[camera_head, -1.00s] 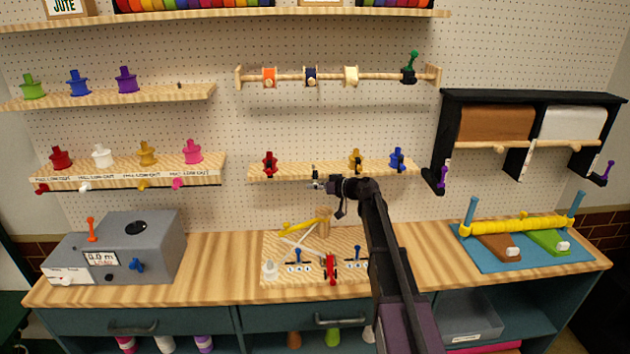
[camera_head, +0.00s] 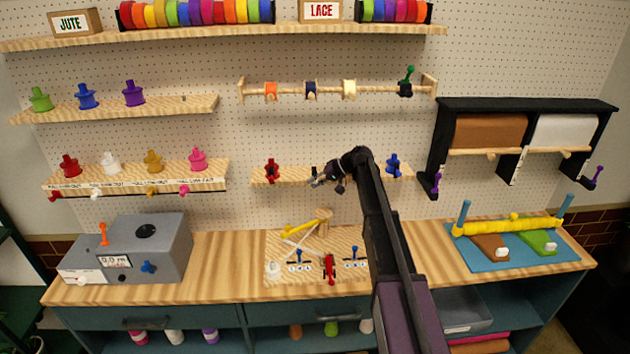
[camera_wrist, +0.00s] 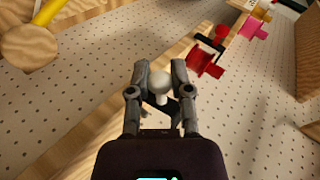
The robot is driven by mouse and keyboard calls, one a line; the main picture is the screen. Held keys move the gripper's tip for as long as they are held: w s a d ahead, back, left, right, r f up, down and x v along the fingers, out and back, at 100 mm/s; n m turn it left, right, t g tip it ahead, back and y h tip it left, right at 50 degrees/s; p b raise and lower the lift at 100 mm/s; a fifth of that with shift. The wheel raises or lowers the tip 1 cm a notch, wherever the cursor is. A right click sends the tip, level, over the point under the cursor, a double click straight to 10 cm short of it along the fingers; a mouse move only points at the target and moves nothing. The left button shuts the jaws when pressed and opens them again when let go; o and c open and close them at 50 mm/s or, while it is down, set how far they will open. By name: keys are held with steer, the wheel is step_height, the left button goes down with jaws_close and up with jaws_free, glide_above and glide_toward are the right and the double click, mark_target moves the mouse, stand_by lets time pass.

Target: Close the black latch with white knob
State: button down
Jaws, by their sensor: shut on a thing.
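My gripper (camera_wrist: 158,84) is shut on a white round knob (camera_wrist: 159,79). In the wrist view the knob sits between the two grey fingertips. A small black piece (camera_wrist: 172,108) shows just below the knob, partly hidden by the fingers; I cannot tell how far the latch is turned. In the head view my gripper (camera_head: 318,181) is at the small middle shelf (camera_head: 292,175), right of a red fitting (camera_head: 271,169). The knob is too small to make out there.
The red fitting stands close beyond my fingers in the wrist view (camera_wrist: 207,63). A blue fitting (camera_head: 393,166) stands at the shelf's right end, past my arm. Below, the workbench (camera_head: 225,262) holds a board with a yellow-handled mallet (camera_head: 305,228).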

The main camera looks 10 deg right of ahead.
steer(key=shift+w+r+m+g+p, duration=0.25)
steer(key=shift+m+g, duration=0.1)
steer(key=shift+g, duration=0.2)
steer(key=shift+w+r+m+g+p, duration=0.2)
steer(key=shift+m+g, duration=0.15)
steer(key=shift+g, duration=0.2)
steer(key=c, duration=0.5)
jaws_free()
steer(key=shift+s+f, duration=0.1)
